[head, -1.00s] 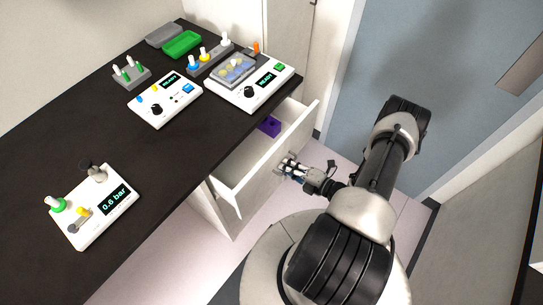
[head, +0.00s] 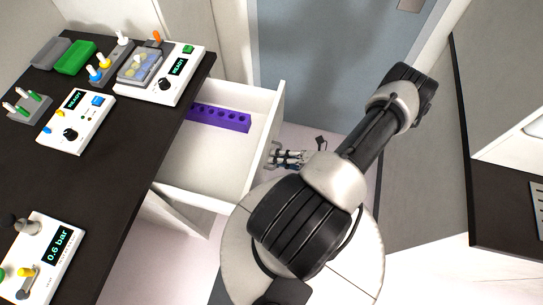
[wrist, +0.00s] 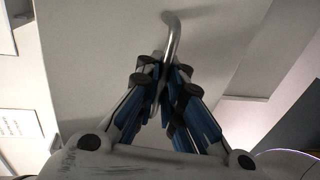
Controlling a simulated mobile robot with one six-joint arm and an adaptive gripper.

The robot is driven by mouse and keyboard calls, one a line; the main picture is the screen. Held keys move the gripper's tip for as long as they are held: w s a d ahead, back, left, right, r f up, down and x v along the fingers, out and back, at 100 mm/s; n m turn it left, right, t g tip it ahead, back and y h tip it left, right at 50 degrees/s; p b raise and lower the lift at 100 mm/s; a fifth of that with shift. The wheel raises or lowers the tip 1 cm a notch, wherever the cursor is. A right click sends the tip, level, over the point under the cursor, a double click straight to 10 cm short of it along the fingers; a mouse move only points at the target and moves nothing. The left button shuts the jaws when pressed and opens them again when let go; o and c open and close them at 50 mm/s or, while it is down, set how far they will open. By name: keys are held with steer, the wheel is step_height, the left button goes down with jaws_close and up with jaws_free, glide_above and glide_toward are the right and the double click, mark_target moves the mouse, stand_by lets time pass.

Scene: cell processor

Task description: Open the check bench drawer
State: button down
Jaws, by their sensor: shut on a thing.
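The white check bench drawer (head: 212,166) stands pulled out from under the dark bench top in the head view. A purple rack (head: 222,117) with a row of holes lies inside it near the far side. My gripper (head: 275,155) is at the outside of the drawer front. In the wrist view my gripper (wrist: 164,72) is shut on the curved metal drawer handle (wrist: 174,35), with the pale drawer front (wrist: 95,60) behind it. Part of the handle is hidden between the fingers.
The dark bench top (head: 95,180) carries two white READY devices (head: 165,75) (head: 78,122), a 0.6 bar device (head: 48,262), a green tray (head: 75,57) and a grey tray (head: 50,52). Another dark counter (head: 500,205) stands at the right. Pale floor shows beyond the drawer.

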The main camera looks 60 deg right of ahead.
steer(key=shift+r, duration=0.15)
steer(key=c, duration=2)
jaws_free()
steer(key=shift+d, duration=0.1)
steer(key=v, duration=1.2)
